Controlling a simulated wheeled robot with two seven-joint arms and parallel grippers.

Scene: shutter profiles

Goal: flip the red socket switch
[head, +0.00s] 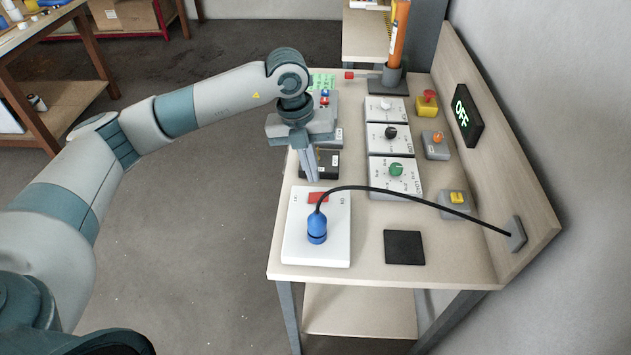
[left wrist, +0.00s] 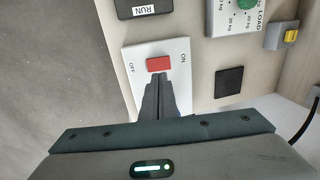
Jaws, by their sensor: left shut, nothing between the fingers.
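The red socket switch (head: 317,198) is a small red rocker on a white socket plate (head: 300,245) at the near left of the bench. It also shows in the left wrist view (left wrist: 159,63), between the printed OFF and ON. A blue plug (head: 317,229) with a black cable sits in the plate in front of the switch. My left gripper (head: 314,178) is shut and empty, its fingers pointing down just behind the switch in the head view. In the left wrist view the fingertips (left wrist: 158,76) appear right at the switch's edge; I cannot tell whether they touch. My right gripper is not in view.
The black cable (head: 420,198) arches across the bench to a wall outlet (head: 516,234). A black square pad (head: 404,247) lies right of the plate. Dial panels (head: 395,175), button boxes (head: 435,146) and a dark OFF display (head: 467,116) stand further right and back.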

